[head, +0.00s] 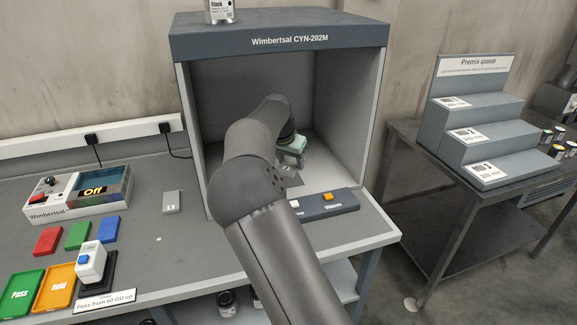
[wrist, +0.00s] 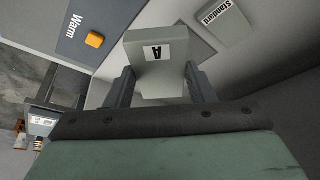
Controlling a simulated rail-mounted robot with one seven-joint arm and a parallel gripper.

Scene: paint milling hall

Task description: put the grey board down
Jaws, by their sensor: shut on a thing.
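My gripper (head: 290,150) is inside the grey booth marked Wimbertsal CYN-202M (head: 290,41). In the wrist view my gripper (wrist: 158,70) is shut on a light grey board (wrist: 160,80) with a white label reading A, one finger at each side. A second grey board marked Standard (wrist: 227,24) lies on the booth floor beyond it, to the right, apart from the held one. In the head view the arm and gripper hide much of the booth floor. Whether the held board touches the floor I cannot tell.
A dark button panel (head: 335,205) with an orange button stands at the booth's front edge. A stepped stand (head: 470,125) is right.

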